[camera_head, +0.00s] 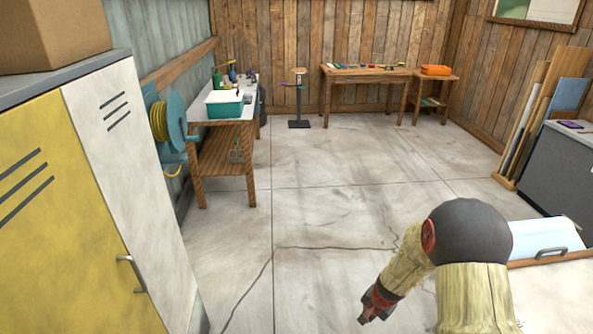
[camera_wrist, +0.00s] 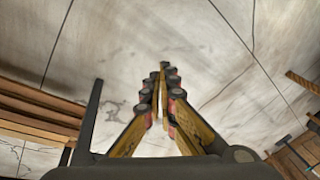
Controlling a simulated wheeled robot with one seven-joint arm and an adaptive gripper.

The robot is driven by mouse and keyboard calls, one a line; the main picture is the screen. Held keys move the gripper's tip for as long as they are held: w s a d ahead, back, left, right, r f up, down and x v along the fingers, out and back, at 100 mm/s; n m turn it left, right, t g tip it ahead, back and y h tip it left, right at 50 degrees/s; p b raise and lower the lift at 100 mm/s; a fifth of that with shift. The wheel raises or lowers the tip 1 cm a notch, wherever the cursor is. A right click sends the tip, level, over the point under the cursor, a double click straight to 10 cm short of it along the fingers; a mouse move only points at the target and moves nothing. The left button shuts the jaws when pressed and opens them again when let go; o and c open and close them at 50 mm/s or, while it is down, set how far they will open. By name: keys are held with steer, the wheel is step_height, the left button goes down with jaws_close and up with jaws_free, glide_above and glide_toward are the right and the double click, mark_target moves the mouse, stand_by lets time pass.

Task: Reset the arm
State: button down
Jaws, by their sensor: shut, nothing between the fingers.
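My gripper (camera_wrist: 162,75) points down over the pale concrete floor in the wrist view. Its fingers meet at the tips and hold nothing. In the head view my arm bends at the lower right, and its lower end hangs in front of the floor. The fingertips cannot be made out clearly there.
Yellow and white lockers (camera_head: 125,140) stand close on the left with a cardboard box (camera_head: 60,30) on top. A workbench (camera_head: 225,125) holds a teal bin (camera_head: 224,108). A tool table (camera_head: 365,73) stands at the back. A grey cabinet (camera_head: 560,170) is at right. The middle floor is clear.

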steer(key=s+a+r+n+t, duration=0.1)
steer(key=s+r+n, duration=0.2)
steer(key=s+r, duration=0.6)
steer(key=s+a+r+n+t, duration=0.1)
steer(key=s+a+r+n, duration=0.1)
steer(key=s+r, duration=0.8)
steer(key=s+a+r+n, duration=0.1)
steer(key=s+r+n, duration=0.3)
steer(key=s+r, duration=0.5)
step_height(320, 180, up, 11)
steer(key=shift+s+a+r+t+h, duration=0.2)
steer(key=shift+a+t+h, duration=0.1)
steer(key=shift+t, duration=0.1)
steer(key=shift+d, duration=0.1)
